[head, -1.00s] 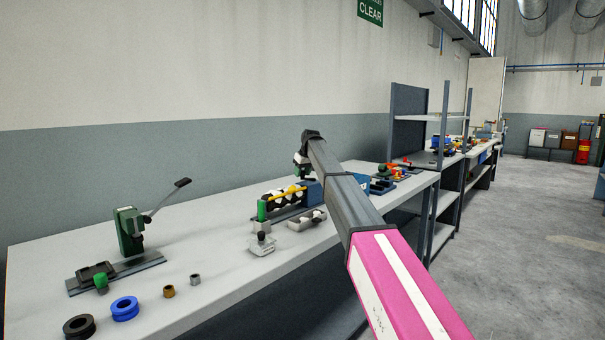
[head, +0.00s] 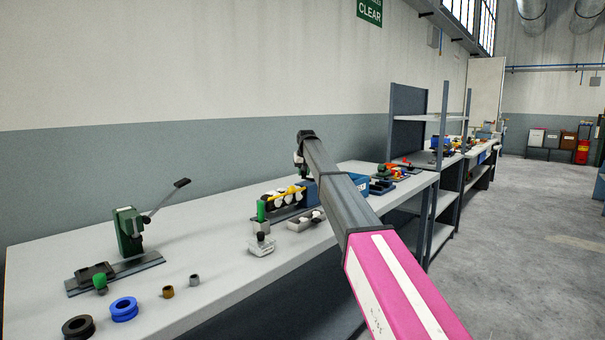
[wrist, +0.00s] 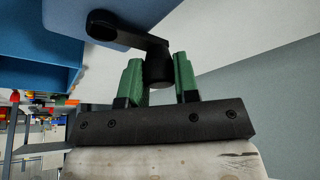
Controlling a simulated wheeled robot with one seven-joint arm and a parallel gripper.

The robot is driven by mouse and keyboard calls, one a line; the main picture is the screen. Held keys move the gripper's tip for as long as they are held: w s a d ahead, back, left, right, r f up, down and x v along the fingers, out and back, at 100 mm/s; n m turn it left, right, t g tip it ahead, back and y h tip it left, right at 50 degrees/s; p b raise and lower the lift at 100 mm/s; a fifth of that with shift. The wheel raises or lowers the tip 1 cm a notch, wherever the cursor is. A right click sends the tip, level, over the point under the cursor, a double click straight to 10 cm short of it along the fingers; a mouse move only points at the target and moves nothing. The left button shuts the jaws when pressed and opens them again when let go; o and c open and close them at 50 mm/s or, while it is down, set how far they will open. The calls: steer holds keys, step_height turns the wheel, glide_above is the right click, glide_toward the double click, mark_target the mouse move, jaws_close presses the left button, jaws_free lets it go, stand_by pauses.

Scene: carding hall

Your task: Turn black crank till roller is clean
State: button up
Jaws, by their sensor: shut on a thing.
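The black crank (wrist: 125,35) shows in the wrist view, its arm running from a pivot at the upper left to a knob on the right. My gripper (wrist: 160,78) has its two green fingers on either side of that knob and is shut on it.
A green lever press (head: 129,232) stands on the left of the bench (head: 215,262). A blue ring (head: 124,309) and a black ring (head: 78,327) lie near the front edge. A blue bin (head: 356,182) and small parts sit right of my arm. The bench between press and machine is mostly clear.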

steer(key=d+m+h, duration=0.1)
steer(key=m, duration=0.2)
steer(key=w+d+m+h, duration=0.1)
steer(key=m, duration=0.2)
steer(key=w+d+m+h, duration=0.1)
steer(key=m, duration=0.2)
steer(key=shift+w+d+h, duration=0.1)
steer(key=shift+w+h, duration=0.1)
steer(key=shift+h, duration=0.1)
steer(key=s+d+m+g+h, duration=0.1)
steer(key=s+d+m+g, duration=0.2)
steer(key=m, duration=1.3)
steer(key=shift+d+g+h, duration=0.3)
steer(key=shift+d+g, duration=1)
steer(key=shift+g, duration=0.2)
steer(key=shift+s, duration=0.1)
steer(key=o, duration=0.9)
